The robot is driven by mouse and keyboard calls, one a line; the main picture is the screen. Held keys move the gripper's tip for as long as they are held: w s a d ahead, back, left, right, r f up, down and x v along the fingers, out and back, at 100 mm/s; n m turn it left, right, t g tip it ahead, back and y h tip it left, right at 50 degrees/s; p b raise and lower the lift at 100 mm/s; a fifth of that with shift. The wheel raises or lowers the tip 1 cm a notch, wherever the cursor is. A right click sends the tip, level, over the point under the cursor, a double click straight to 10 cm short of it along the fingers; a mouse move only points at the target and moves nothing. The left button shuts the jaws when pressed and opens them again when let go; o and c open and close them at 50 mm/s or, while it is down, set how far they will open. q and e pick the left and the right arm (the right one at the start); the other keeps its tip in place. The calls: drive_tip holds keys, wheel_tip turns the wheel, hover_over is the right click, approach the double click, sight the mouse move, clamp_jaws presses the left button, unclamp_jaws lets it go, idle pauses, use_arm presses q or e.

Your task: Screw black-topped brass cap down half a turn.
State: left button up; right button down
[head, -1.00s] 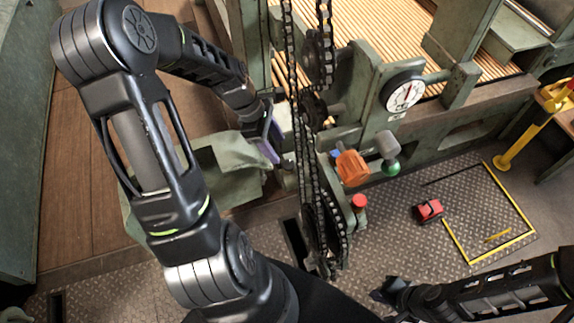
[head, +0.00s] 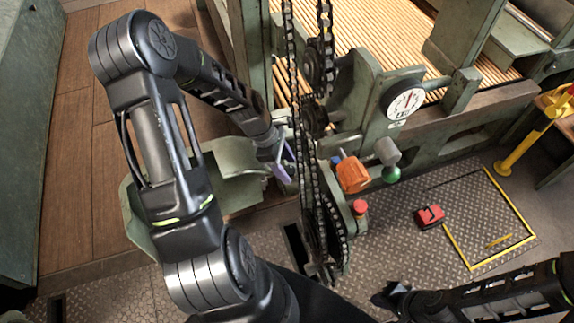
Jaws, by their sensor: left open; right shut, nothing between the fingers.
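I cannot make out the black-topped brass cap in the head view; the chains and my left arm cover the area around my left gripper. My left gripper (head: 281,166) is open, with purplish fingers, right beside the chains (head: 306,160) and partly hidden by them. Whether it touches anything there cannot be told. My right gripper (head: 385,297) is shut and empty, low in the view over the floor, away from the machine.
Right of the chains are an orange block (head: 353,174), a green-based knob (head: 390,174), a red button (head: 360,208) and a dial gauge (head: 404,103). A green sheet-metal guard (head: 235,172) lies below my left forearm.

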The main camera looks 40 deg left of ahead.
use_arm(q)
drive_tip(key=shift+w+d+f, duration=0.1)
drive_tip(key=shift+f, duration=0.15)
drive_tip(key=shift+c, duration=0.2)
clamp_jaws()
idle(0.3)
